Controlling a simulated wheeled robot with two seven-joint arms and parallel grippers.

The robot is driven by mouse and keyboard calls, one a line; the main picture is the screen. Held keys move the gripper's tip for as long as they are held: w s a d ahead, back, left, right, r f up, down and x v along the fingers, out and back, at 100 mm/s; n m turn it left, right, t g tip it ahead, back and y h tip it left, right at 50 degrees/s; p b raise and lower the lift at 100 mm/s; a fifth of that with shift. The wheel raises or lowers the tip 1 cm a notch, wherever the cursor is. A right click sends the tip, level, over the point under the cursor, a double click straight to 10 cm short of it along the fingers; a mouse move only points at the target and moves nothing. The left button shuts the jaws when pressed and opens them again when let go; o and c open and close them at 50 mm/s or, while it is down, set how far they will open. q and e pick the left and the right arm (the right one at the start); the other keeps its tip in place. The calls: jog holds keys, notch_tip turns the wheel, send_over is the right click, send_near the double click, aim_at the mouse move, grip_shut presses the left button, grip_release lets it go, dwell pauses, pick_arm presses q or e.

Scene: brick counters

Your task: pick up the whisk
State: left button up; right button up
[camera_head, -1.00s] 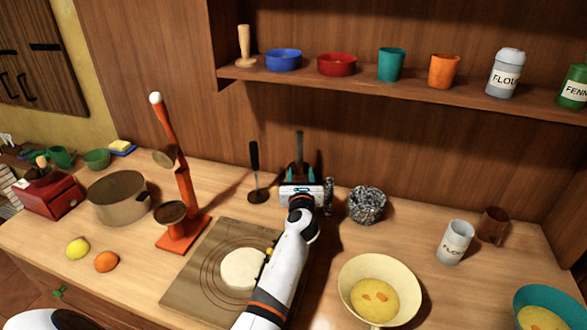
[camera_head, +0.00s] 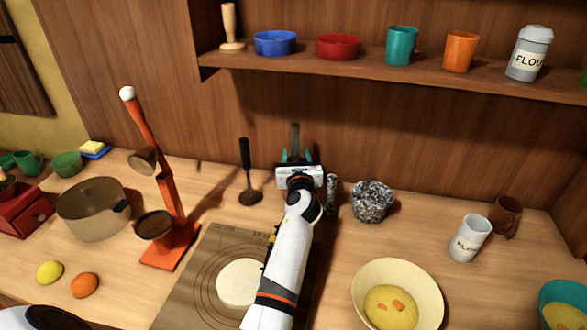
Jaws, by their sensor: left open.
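A thin grey upright handle (camera_head: 295,134), probably the whisk's, stands at the back of the counter by the wooden wall. Its lower part is hidden behind my left gripper (camera_head: 295,156), so I cannot see any wires. The left gripper is open, its teal fingers pointing toward the back wall. The handle shows between the two fingers, but I cannot tell whether they touch it. My right gripper is not in view.
A black-handled utensil (camera_head: 247,172) stands left of the gripper. A speckled mortar (camera_head: 371,202) and pestle (camera_head: 331,195) are close on the right. A board with dough (camera_head: 240,284) lies under the arm. A shelf (camera_head: 370,73) with cups overhangs the back.

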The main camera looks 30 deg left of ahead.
pick_arm(q)
jog(key=shift+s, duration=0.1)
jog(key=c, duration=0.7)
jog(key=shift+a, duration=0.1)
grip_shut()
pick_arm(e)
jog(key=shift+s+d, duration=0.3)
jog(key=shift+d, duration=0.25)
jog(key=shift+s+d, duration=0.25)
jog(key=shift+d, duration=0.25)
